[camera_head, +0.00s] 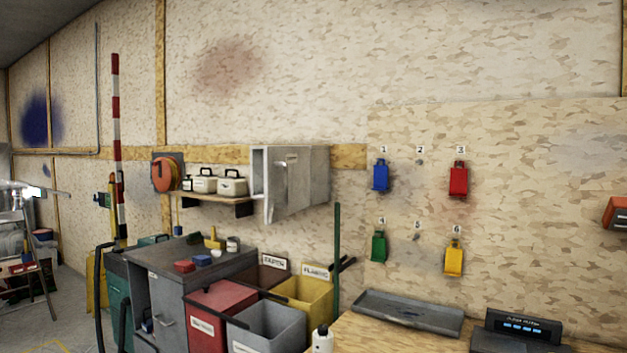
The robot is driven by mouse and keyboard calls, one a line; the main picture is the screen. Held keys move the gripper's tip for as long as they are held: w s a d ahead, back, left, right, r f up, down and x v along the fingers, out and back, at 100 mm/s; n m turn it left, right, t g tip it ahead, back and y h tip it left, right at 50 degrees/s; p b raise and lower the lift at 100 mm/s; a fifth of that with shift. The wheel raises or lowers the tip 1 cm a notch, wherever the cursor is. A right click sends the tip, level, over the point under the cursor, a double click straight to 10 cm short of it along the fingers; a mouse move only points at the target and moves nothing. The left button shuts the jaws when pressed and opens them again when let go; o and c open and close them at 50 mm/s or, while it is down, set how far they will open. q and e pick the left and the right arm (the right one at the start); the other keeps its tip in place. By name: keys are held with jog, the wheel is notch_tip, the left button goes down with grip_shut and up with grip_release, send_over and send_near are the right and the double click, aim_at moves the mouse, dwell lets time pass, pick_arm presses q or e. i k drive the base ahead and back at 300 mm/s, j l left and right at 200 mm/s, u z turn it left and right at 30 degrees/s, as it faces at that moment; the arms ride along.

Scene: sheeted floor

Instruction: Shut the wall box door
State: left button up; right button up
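The grey metal wall box (309,183) is mounted on the wooden wall, left of centre in the head view. Its door (279,185) looks to stand out from the box at an angle, with a pale edge and a gap on the left side. How wide it is open I cannot tell exactly. A small label shows near the top of the box's front. Most of the inside is hidden. Neither of my grippers shows in this view.
A shelf (215,197) with pale cases is left of the box. Below stand a dark cabinet (165,300) and red, grey and yellow bins (303,293). A workbench (370,335) with a tray (408,310) is at lower right. Coloured tags hang on the right wall panel.

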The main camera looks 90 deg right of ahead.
aim_at(286, 169)
jog(key=z, duration=2.4)
